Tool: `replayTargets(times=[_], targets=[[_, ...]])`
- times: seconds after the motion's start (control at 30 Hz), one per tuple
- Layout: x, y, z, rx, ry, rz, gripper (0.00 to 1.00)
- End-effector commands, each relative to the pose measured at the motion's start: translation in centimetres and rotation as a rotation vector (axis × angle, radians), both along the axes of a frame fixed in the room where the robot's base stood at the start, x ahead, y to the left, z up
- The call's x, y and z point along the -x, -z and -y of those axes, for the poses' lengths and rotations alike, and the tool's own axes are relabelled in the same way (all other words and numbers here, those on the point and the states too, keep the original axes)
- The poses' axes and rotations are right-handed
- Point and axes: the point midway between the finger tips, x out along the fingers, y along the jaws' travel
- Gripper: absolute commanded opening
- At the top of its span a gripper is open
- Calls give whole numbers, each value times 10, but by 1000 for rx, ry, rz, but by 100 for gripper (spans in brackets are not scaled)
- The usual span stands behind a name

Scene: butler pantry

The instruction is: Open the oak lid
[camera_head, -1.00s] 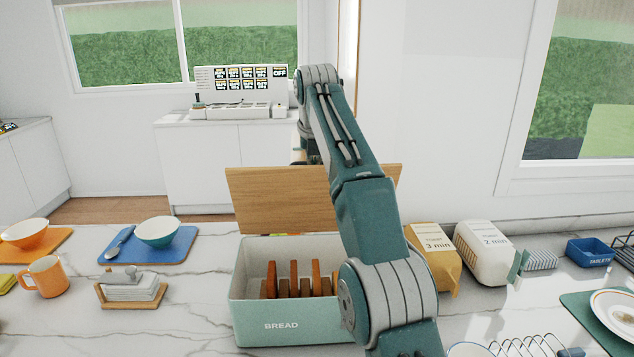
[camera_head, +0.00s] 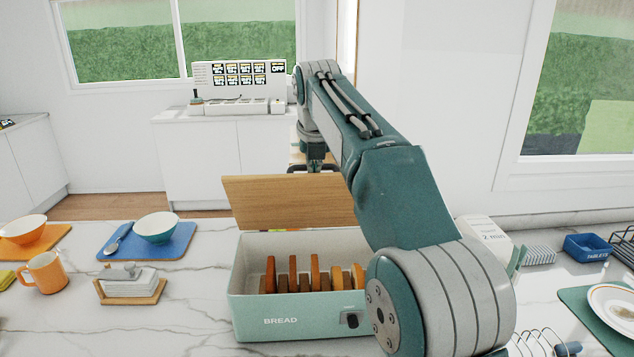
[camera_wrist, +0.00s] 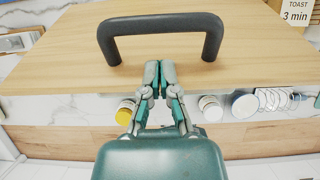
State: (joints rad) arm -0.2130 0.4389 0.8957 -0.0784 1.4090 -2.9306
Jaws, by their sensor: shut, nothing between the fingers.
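The oak lid (camera_head: 285,200) stands raised at the back of the pale green bread box (camera_head: 290,322), and the bread slices inside show. In the wrist view the lid's wooden face (camera_wrist: 60,62) fills the upper part, with a dark arched handle (camera_wrist: 160,30) on it. My gripper (camera_wrist: 160,66) is shut and empty, its fingertips just below the handle in that view and not around it. Whether the fingertips touch the lid I cannot tell. In the head view my gripper is behind the lid's upper edge, mostly hidden by the lid and my arm.
A butter dish (camera_head: 130,283), an orange mug (camera_head: 46,272) and a blue mat (camera_head: 178,242) with a bowl lie left of the box. A white packet (camera_head: 488,240) and a blue tub (camera_head: 588,247) stand to the right. Jars (camera_wrist: 210,107) show beyond the lid.

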Motion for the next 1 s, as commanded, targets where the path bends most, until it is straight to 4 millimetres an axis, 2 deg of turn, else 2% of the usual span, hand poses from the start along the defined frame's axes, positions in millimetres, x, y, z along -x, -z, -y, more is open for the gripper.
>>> replayTargets(times=[0.4, 0.5, 0.77, 1.0], targets=[[54, 0, 1, 0, -1, -1, 0], [62, 0, 1, 0, -1, 0, 0], [67, -1, 1, -30, 73, 0, 0], [63, -7, 2, -160, 380, -3, 0]])
